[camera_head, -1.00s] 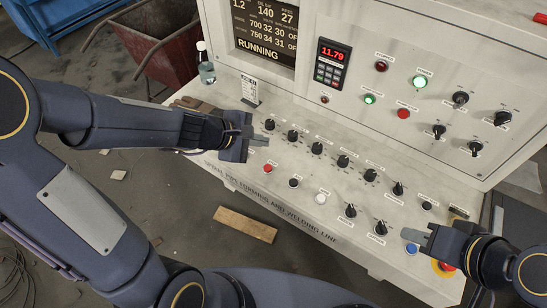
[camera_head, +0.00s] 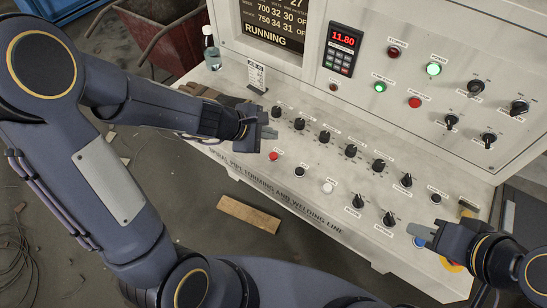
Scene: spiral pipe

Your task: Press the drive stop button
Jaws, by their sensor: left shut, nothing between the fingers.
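A control console carries several small buttons with labels too small to read, so I cannot tell which is the drive stop button. A red button (camera_head: 274,156) sits at the left of the sloped desk panel, and another red button (camera_head: 415,102) is on the upright panel. My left gripper (camera_head: 267,133) is shut and empty, just above and behind the desk's red button in the picture, apart from it. My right gripper (camera_head: 422,233) is over the right end of the desk, beside a blue button (camera_head: 419,242); its finger gap is not clear.
Black rotary knobs (camera_head: 325,137) line the desk, with a white button (camera_head: 328,187) among them. A yellow-ringed button (camera_head: 450,265) is partly hidden by my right gripper. A wooden plank (camera_head: 249,214) lies on the floor.

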